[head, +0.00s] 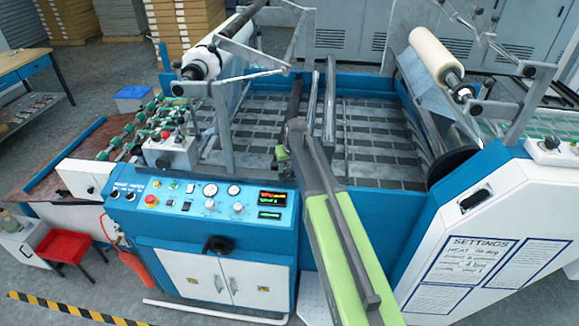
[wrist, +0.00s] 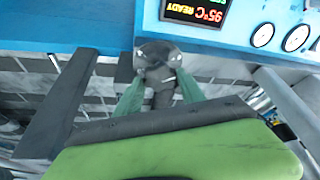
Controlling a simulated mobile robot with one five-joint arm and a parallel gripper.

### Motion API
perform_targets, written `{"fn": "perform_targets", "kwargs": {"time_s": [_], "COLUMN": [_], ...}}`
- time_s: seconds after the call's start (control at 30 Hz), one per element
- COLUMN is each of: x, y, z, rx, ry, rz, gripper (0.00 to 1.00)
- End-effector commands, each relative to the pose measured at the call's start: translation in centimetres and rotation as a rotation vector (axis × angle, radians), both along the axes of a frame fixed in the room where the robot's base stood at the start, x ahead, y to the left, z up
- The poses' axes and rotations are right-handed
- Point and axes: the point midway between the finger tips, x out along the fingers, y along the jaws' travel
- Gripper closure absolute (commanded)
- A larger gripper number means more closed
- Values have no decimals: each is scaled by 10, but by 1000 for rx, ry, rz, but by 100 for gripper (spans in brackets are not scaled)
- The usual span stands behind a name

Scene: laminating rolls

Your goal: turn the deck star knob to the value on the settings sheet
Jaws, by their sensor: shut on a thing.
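My gripper (wrist: 159,78) has its two green fingers shut on a dark grey star knob (wrist: 157,53) in the wrist view. The fingers sit on either side of the knob, and part of it is hidden between them. In the head view my gripper (head: 283,152) reaches down at the deck just behind the control panel; my arm hides the knob there. The settings sheet (head: 466,272) is on the white side panel at the right, with handwritten lines too small to read surely.
The blue control panel (head: 165,200) with gauges and a lit display (head: 271,198) is in front of the knob. The display reads READY and 95°C in the wrist view. Rails and bars (head: 330,100) stand close beside my gripper. A cream roll (head: 437,55) is at the upper right.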

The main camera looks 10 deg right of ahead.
Motion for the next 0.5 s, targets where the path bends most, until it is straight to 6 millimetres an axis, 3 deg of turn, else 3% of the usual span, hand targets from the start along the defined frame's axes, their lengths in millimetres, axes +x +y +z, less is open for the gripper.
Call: {"fn": "perform_targets", "kwargs": {"time_s": [0.27,0.5], "x": [0,0], "y": [1,3], "z": [0,0], "rx": [-1,0], "ry": [0,0], "rz": [-43,-190], "gripper": [94,94]}}
